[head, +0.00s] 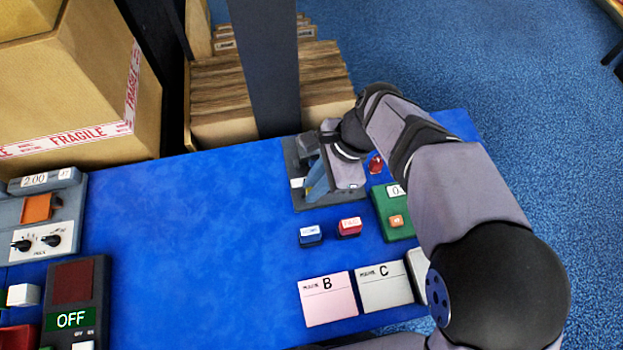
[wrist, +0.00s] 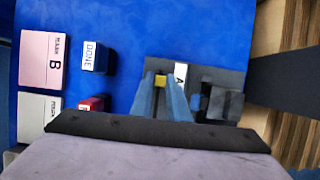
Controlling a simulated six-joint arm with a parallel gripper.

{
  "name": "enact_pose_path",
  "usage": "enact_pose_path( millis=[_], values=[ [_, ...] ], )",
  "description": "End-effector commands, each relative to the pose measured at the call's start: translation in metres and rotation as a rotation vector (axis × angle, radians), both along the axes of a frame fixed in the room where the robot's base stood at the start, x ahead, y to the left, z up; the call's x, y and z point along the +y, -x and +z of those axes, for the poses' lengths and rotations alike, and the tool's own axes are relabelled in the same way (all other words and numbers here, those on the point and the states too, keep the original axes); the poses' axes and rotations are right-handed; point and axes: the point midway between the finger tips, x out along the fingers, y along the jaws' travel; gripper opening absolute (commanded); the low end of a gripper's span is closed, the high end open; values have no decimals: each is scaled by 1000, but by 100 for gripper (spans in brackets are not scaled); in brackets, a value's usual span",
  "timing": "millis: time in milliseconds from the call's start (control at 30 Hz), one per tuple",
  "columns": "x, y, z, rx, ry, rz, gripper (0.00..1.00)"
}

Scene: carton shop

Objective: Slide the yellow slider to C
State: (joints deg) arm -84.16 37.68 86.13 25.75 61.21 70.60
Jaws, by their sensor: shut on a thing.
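The yellow slider (wrist: 160,81) shows in the wrist view, on a dark grey panel (wrist: 212,74). My gripper (wrist: 161,88) has its two blue fingers on either side of the slider and is shut on it. A white label with the letter A (wrist: 180,73) is just right of the slider. No C mark shows on the visible part of the panel; my gripper and wrist hide some of it. In the head view the panel (head: 293,155) is at the table's far edge, and my gripper (head: 312,196) is over it, hiding the slider.
A blue DONE button (head: 311,238) and a red button (head: 349,229) stand nearer than the panel. Pink B (head: 328,307) and white C (head: 384,293) cards lie in front. A green box (head: 388,220) is to the right. The blue table (head: 190,230) is clear left of the panel.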

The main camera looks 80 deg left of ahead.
Motion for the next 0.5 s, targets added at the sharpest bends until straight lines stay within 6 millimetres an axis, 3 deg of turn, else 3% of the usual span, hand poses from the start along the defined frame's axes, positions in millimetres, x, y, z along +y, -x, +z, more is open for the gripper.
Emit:
enact_pose_path(
  millis=[300, 500],
  values=[
    [0, -49, 4, 0, 2, -3, 0],
    [0, -55, 1, 0, 0, 0, 0]
  ],
)
